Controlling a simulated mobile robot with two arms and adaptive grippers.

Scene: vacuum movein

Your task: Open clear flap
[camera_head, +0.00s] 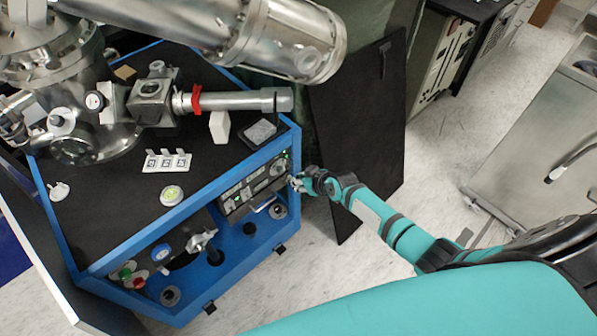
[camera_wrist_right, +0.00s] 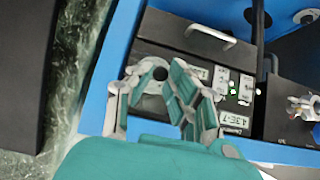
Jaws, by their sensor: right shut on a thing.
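My right gripper (camera_head: 300,184) reaches in from the right to the right end of a grey instrument panel (camera_head: 240,192) in the blue-framed cart. In the right wrist view my right gripper (camera_wrist_right: 156,72) has its fingers closed in around a pale round piece with a black knob (camera_wrist_right: 160,73), at the end of the panel (camera_wrist_right: 215,80). I cannot make out a clear flap as a separate part in either view. The panel shows green lights and a small label reading 4.3E-7. My left gripper is not in view.
The blue cart frame (camera_head: 130,246) borders the panel. Metal vacuum piping (camera_head: 260,40) hangs above the cart. A dark board (camera_head: 355,120) stands behind my right gripper. A metal cart (camera_head: 540,140) is at the right. Speckled floor (camera_head: 450,130) lies clear between.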

